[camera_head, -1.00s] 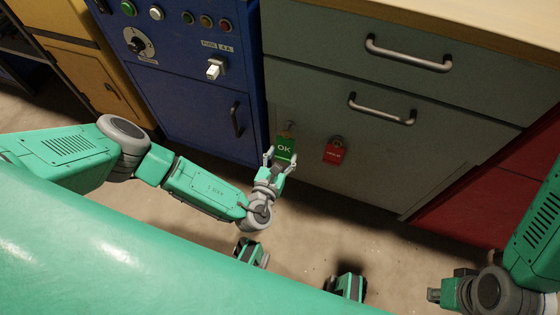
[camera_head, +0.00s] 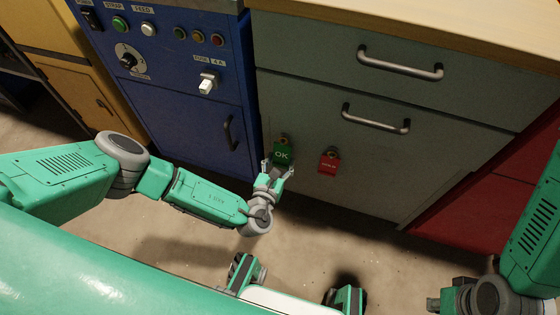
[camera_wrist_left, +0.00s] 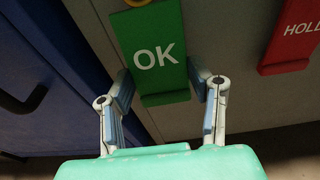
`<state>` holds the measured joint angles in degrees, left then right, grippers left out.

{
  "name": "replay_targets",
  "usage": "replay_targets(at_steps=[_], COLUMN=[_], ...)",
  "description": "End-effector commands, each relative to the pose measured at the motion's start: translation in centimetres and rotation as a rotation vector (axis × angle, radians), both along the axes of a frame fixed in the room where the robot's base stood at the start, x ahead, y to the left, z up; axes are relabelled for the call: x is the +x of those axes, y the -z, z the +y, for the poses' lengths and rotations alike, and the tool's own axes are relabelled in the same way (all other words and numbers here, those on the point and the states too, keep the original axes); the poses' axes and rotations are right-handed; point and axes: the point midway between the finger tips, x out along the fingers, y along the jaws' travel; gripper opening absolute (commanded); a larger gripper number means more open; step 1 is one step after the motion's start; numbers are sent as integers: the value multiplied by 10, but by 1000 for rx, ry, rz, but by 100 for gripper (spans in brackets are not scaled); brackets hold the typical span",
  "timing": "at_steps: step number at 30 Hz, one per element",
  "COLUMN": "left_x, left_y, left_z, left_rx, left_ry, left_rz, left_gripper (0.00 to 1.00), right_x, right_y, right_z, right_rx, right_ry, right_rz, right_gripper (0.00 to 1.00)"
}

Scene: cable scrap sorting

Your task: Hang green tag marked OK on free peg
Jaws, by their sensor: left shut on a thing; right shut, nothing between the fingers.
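The green tag marked OK (camera_head: 282,154) is upright against the grey-green cabinet front, its top end at a small brass-coloured fitting (camera_head: 284,139). I cannot tell whether its hole is around the peg. My left gripper (camera_head: 277,170) is shut on the lower part of the green tag; in the left wrist view the fingers (camera_wrist_left: 165,88) stand at both sides of the tag (camera_wrist_left: 152,45). A red tag (camera_head: 328,164) hangs to the right; it shows partly in the left wrist view (camera_wrist_left: 292,38). My right gripper (camera_head: 434,301) is shut and empty at the lower right.
The cabinet (camera_head: 400,165) has two bar handles (camera_head: 400,62) above the tags. A blue control cabinet (camera_head: 190,100) with buttons, a dial and a switch stands to the left. A red cabinet (camera_head: 478,200) stands at the right. The floor in front is bare.

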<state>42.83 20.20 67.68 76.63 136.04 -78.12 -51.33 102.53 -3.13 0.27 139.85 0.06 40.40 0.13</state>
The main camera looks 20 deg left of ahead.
Motion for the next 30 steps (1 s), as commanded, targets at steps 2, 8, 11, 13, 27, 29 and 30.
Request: replay_targets(at_steps=[2, 8, 11, 13, 27, 29, 30], left_x=[0, 0, 0, 0, -25, -36, -43], left_y=[0, 0, 0, 0, -3, -4, -5], left_z=[0, 0, 0, 0, 1, 1, 1], left_rx=[0, 0, 0, 0, 0, -1, -2], left_ry=[0, 0, 0, 0, 2, 2, 1], left_rz=[0, 0, 0, 0, 2, 3, 3], left_gripper=[30, 30, 67, 70, 70, 70, 70], right_x=[0, 0, 0, 0, -1, -1, -1], right_y=[0, 0, 0, 0, 0, 0, 0], right_z=[0, 0, 0, 0, 0, 0, 0], right_rx=[0, 0, 0, 0, 0, 0, 0], right_ry=[0, 0, 0, 0, 0, 0, 0], right_rz=[0, 0, 0, 0, -2, -2, -2], right_gripper=[0, 0, 0, 0, 0, 0, 0])
